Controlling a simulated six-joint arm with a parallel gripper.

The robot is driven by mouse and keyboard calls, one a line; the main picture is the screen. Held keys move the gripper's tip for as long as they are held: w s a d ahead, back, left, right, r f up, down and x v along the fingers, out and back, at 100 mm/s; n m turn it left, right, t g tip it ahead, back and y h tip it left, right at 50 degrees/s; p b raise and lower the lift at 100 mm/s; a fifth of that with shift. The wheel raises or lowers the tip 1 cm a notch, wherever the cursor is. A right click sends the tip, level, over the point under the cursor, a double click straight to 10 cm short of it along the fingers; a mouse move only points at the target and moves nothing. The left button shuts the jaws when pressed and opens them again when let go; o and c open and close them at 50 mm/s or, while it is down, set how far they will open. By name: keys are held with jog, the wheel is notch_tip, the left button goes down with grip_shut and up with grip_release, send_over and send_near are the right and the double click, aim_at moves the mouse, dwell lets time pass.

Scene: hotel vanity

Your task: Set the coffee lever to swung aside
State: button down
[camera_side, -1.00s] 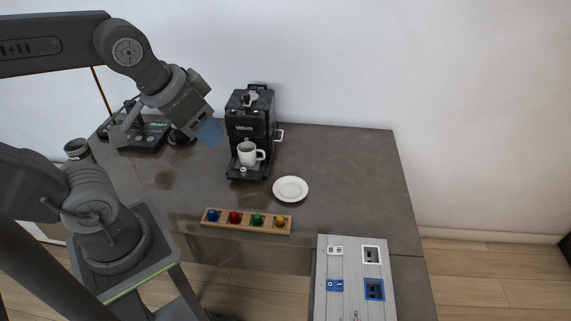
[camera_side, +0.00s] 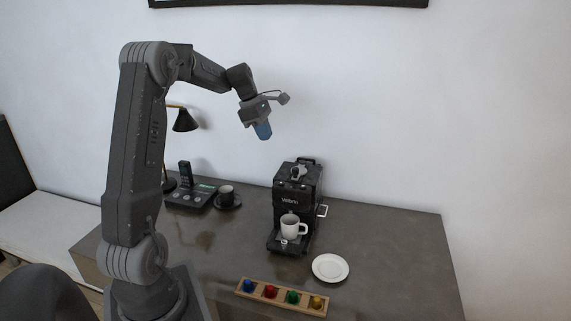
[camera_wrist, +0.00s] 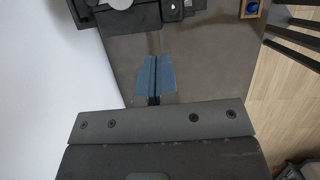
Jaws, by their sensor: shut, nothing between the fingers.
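The black coffee machine (camera_side: 284,200) stands upright on the desk with a white cup (camera_side: 290,226) on its drip tray. A grey metal piece (camera_side: 297,172) sits on its top and a pale handle (camera_side: 323,211) sticks out on its right side; I cannot tell which is the coffee lever. My gripper (camera_side: 263,131) is in the air, above and left of the machine, clear of it. Its blue fingers (camera_wrist: 155,75) are shut together and empty in the wrist view. Part of a black device, seemingly the machine, shows at that view's top edge (camera_wrist: 150,18).
A white plate (camera_side: 330,267) lies right of the machine. A wooden rack (camera_side: 262,298) with colored capsules is in front. A black cup on a saucer (camera_side: 226,194), a phone base (camera_side: 190,196) and a lamp (camera_side: 185,120) are at the left. The desk's right side is clear.

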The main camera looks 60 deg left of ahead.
jog(key=a+f+n, duration=0.1)
jog(key=a, duration=0.1)
send_near(292, 177)
jog(key=f, duration=0.1)
jog(key=s+a+f, duration=0.1)
jog(key=f, duration=0.1)
jog(key=s+f, duration=0.1)
jog(key=f, duration=0.1)
jog(key=shift+a, duration=0.3)
jog(key=shift+w+d+r, duration=0.2)
jog(key=shift+w+d, duration=0.5)
jog(key=shift+w, duration=0.25)
jog(key=shift+w+d, duration=0.4)
jog(key=shift+w, duration=0.2)
jog(key=shift+d+n, duration=0.15)
jog(key=shift+n, duration=0.15)
